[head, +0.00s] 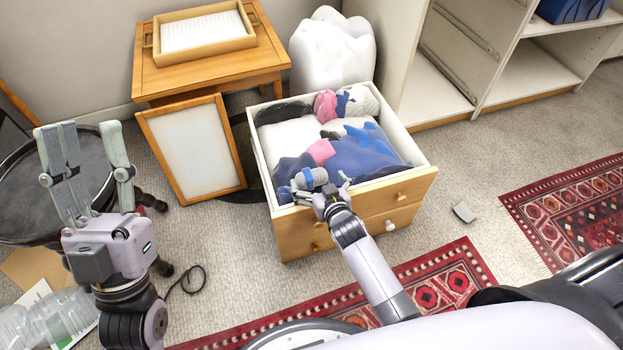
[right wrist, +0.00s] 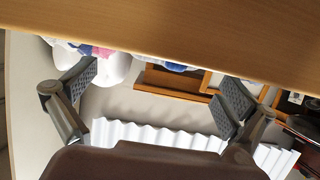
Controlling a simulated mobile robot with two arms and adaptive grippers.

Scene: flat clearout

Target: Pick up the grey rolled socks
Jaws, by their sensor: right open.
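The grey rolled socks (head: 309,178), a small grey roll with a blue band, appear to lie just inside the front edge of the open drawer (head: 422,172) in the head view. My right gripper (head: 321,187) is open at that edge, its fingers close around the near side of the roll; I cannot tell if they touch it. In the right wrist view its fingers (right wrist: 160,97) are wide apart, and I cannot make out the socks between them. My left gripper (head: 88,142) is open and empty, raised at the left, far from the drawer.
The drawer holds blue, pink, white and dark clothes. A shelf unit (head: 440,70) is at right. Red rugs (head: 575,208) lie on the carpet.

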